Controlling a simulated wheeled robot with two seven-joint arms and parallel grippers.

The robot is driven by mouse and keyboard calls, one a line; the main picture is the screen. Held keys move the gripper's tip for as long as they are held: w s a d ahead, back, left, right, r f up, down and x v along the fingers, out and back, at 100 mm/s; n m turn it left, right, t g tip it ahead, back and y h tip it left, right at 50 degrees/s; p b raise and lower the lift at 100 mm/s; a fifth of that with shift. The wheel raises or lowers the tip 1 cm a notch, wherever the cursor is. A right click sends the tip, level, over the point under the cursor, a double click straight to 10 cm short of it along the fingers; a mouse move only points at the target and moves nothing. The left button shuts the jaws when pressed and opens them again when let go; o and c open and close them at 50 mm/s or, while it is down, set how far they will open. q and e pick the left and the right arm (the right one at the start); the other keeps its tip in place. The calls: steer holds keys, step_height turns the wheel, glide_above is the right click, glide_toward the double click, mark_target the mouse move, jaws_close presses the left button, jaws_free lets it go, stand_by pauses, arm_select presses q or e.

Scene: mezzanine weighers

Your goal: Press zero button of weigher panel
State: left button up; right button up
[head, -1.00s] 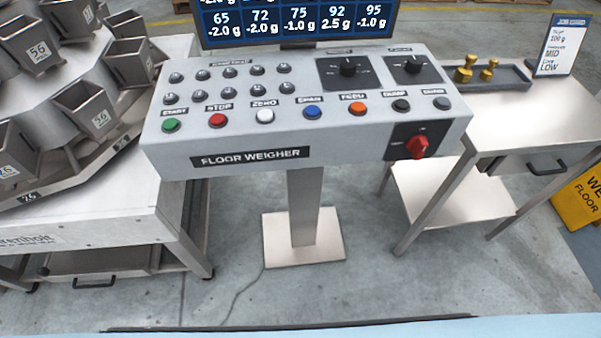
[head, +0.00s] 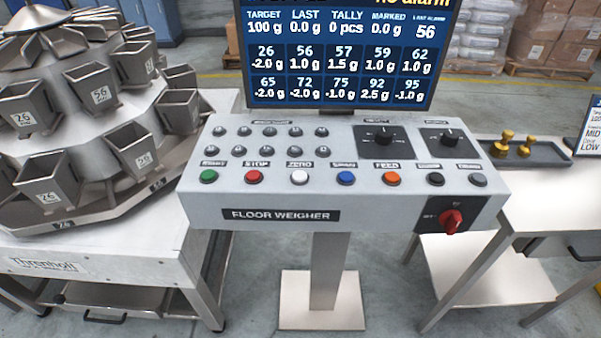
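The weigher panel (head: 405,207) is a grey sloped console labelled FLOOR WEIGHER, on a metal post in the middle of the head view. The zero button (head: 299,177) is a round white button under a ZERO label, in the front row. The red stop button (head: 254,176) is to its left and the blue button (head: 345,177) to its right. A green button (head: 208,177), an orange button (head: 392,178) and two dark buttons are in the same row. Neither of my grippers is in view.
A screen (head: 340,55) stands behind the panel, showing weights. A multihead weigher with grey buckets (head: 95,95) on a metal table is at the left. A metal side table (head: 560,200) at the right holds a tray (head: 515,153) with brass weights. Nothing blocks the panel's front.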

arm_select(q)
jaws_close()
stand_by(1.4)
